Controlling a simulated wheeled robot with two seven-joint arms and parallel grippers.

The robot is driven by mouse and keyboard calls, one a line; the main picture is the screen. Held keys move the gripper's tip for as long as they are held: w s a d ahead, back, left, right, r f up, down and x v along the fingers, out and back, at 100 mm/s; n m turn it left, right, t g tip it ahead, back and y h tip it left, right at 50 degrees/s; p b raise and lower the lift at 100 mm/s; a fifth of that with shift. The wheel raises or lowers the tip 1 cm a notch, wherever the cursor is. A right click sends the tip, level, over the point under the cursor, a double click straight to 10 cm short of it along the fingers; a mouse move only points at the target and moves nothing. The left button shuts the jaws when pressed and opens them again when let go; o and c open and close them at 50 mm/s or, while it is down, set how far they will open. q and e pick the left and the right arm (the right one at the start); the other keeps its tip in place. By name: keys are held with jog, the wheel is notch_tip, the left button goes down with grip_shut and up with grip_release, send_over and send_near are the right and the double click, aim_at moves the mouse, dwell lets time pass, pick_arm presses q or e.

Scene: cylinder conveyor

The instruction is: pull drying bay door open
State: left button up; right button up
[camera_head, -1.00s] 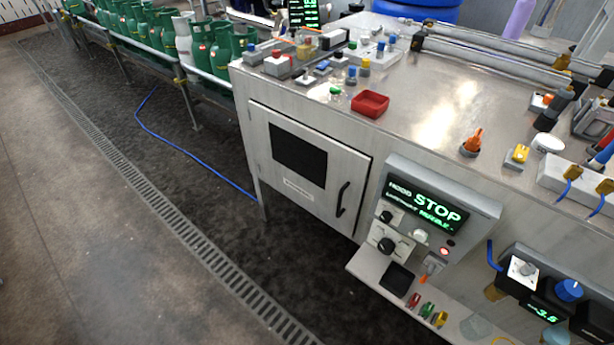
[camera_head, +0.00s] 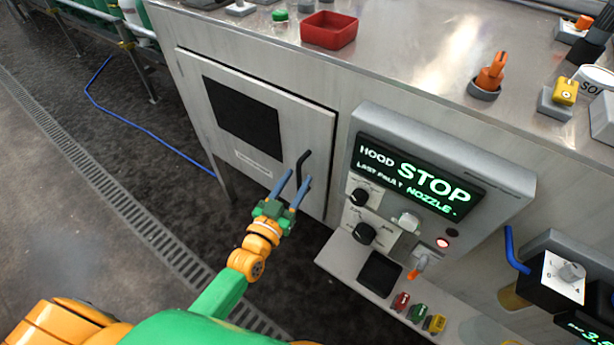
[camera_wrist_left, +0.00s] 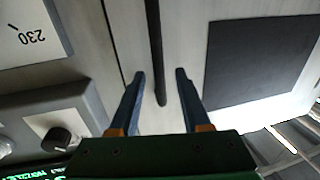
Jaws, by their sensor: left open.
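The drying bay door (camera_head: 225,145) is a pale metal panel with a dark window (camera_head: 243,118), and it looks closed in the cabinet front. Its black bar handle (camera_head: 303,170) is near the door's right edge. My left gripper (camera_head: 292,187) is open in front of the handle's lower part, with blue fingers. In the left wrist view the handle (camera_wrist_left: 154,50) runs between the two open fingers (camera_wrist_left: 160,80), with a gap on each side. I cannot tell how deep the handle lies between them. My right gripper is not in view.
Right of the door, a control panel (camera_head: 520,180) reading HOOD STOP juts out, with a shelf (camera_head: 335,255) below it. A red tray (camera_head: 329,31) and an orange-topped item (camera_head: 490,75) stand on the worktop.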

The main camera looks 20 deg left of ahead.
pick_arm(q)
jog(key=shift+w+d+f, duration=0.15)
jog(key=shift+w, duration=0.95)
grip_shut()
jog(key=shift+s, duration=0.1)
dwell(0.4)
